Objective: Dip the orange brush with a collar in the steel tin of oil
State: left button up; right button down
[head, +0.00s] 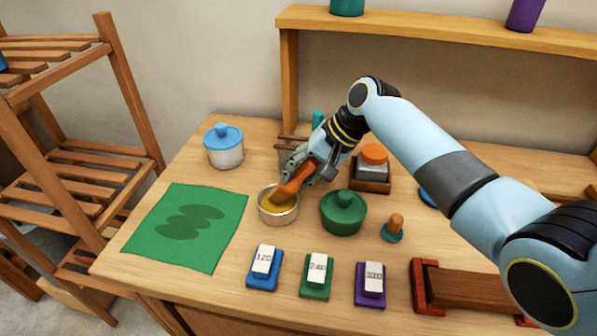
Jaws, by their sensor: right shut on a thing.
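The orange brush (295,181) is held in my right gripper (308,168), which is shut on it. The brush tilts down to the left, and its lower end is at the mouth of the steel tin (279,213). Yellowish oil (270,198) shows inside the tin. The brush's tip meets the oil area in the picture, but I cannot tell how deep it is. The collar is not clearly visible, partly hidden by the gripper. My left gripper is not in view.
A green lidded pot (344,212) stands close right of the tin. A green cloth (187,227) lies left, and a white jar with a blue lid (224,148) stands behind it. Numbered blocks (317,273) line the front. A wooden shelf (440,28) stands at the back.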

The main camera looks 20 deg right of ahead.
jog(key=shift+r+p, duration=2.3)
jog(key=shift+r, duration=0.05)
jog(key=shift+r+p, duration=0.7)
jog(key=shift+r, duration=0.35)
jog(key=shift+w+f, duration=0.1)
